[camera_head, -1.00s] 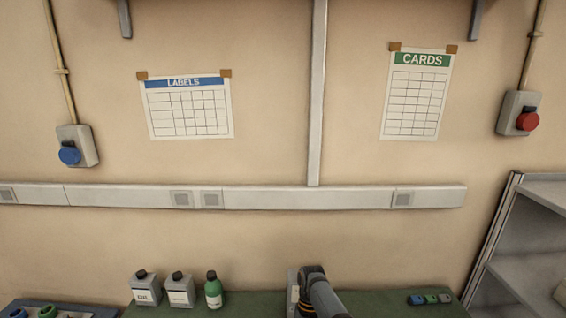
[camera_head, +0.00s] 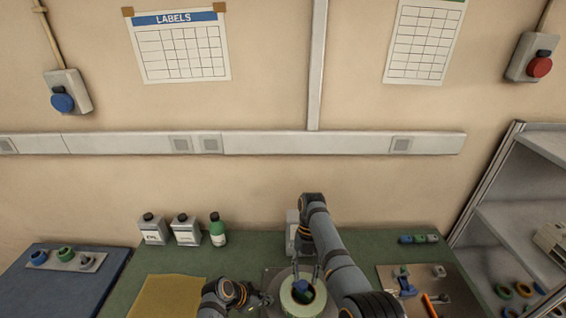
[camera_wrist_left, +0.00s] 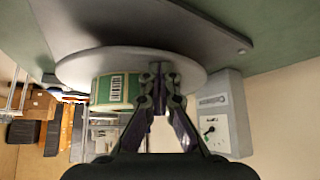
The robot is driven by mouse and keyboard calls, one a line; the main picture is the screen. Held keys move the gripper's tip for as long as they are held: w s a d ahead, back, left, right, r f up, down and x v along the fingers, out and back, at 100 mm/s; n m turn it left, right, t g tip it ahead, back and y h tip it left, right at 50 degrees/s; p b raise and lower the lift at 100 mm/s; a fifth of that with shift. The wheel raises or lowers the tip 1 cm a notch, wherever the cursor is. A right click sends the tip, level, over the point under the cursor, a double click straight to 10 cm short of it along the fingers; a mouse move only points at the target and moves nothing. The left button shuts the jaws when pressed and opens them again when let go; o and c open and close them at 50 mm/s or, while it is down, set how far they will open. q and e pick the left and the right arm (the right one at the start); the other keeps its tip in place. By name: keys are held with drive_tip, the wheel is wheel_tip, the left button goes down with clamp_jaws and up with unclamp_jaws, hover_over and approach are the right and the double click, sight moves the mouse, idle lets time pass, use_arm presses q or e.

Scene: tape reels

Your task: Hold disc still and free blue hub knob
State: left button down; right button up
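A reel of labels (camera_head: 289,303) lies on a round grey disc (camera_head: 270,277) at the bottom centre of the head view, with the blue hub knob (camera_head: 302,287) at its middle. The left wrist view shows the disc (camera_wrist_left: 80,70) and the reel with a green label (camera_wrist_left: 115,90). My left gripper (camera_head: 266,299) is at the disc's left side. In the wrist view its fingertips (camera_wrist_left: 161,72) are drawn together in front of the disc; nothing clearly shows between them. My right gripper (camera_head: 306,277) points down over the knob, its two fingers apart on either side.
Two white bottles (camera_head: 185,230) and a green bottle (camera_head: 218,230) stand at the back. A yellow mat (camera_head: 165,297) lies left, a tray with small parts (camera_head: 385,275) right. A blue surface (camera_head: 70,285) is at far left, a grey shelf (camera_head: 520,215) at far right.

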sight(302, 285)
use_arm(q)
drive_tip(key=shift+s+f, duration=0.25)
use_arm(e)
drive_tip(key=shift+o, duration=0.2)
drive_tip(key=shift+o, duration=0.9)
drive_tip(key=shift+f, duration=0.1)
drive_tip(key=m, duration=0.1)
drive_tip(key=m+t+y, duration=0.1)
drive_tip(key=m, duration=0.1)
drive_tip(key=shift+w+a+f, duration=0.15)
drive_tip(key=shift+f, duration=0.25)
drive_tip(key=m, duration=0.3)
drive_tip(key=shift+f+t+y, duration=0.15)
drive_tip(key=shift+t+y, duration=0.15)
drive_tip(key=m+t, duration=0.1)
drive_tip(key=m, duration=0.2)
drive_tip(key=shift+y, duration=0.4)
drive_tip(key=m+t+y, duration=0.1)
drive_tip(key=m, duration=0.3)
drive_tip(key=shift+r, duration=0.2)
drive_tip(key=m, duration=0.1)
drive_tip(key=m+t, duration=0.1)
drive_tip(key=m, duration=0.1)
drive_tip(key=shift+r, duration=0.35)
drive_tip(key=shift+f, duration=2.25)
use_arm(q)
drive_tip(key=shift+w, duration=0.1)
